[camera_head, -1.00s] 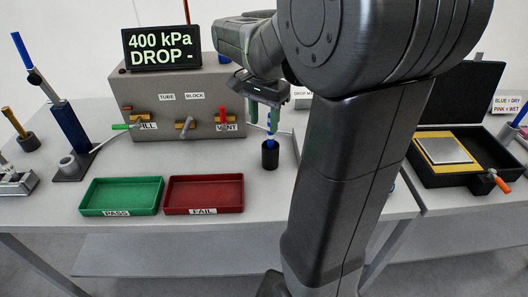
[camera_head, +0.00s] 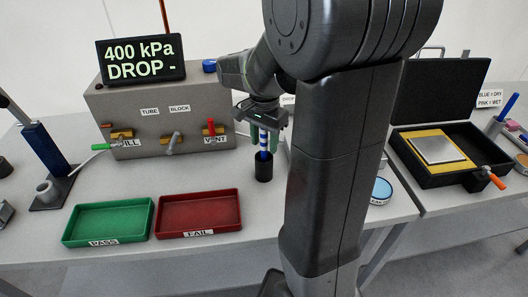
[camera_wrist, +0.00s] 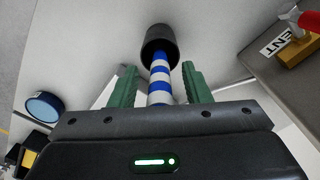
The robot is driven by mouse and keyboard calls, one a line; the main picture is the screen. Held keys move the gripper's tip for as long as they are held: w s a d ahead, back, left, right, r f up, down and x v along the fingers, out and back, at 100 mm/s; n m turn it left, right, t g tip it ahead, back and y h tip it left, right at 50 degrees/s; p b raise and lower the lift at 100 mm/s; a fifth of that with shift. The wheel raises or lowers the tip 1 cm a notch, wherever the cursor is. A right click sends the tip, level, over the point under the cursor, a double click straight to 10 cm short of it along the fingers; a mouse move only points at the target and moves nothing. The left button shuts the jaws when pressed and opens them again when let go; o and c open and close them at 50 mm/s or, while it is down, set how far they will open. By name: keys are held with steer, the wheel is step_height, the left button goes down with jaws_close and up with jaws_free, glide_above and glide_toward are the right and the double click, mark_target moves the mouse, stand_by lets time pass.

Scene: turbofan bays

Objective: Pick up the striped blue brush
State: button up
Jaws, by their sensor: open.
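The striped blue brush (camera_head: 264,146) has a blue and white banded handle and stands upright in a small black cup (camera_head: 263,170) in front of the grey test box. In the wrist view the brush (camera_wrist: 159,80) runs up into the black cup (camera_wrist: 159,42). My gripper (camera_head: 264,150) is above the cup with its green fingers down on either side of the handle. In the wrist view the gripper (camera_wrist: 159,85) is open, with gaps between each finger and the handle. The brush's lower end is hidden inside the cup.
A grey test box (camera_head: 160,125) with valves stands behind. A green PASS tray (camera_head: 108,220) and a red FAIL tray (camera_head: 198,213) lie in front. A black open case (camera_head: 450,170) stands right. A round blue-topped item (camera_head: 381,190) sits beside my arm. Bare table surrounds the cup.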

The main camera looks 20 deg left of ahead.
jaws_close()
steer(key=shift+r, duration=0.1)
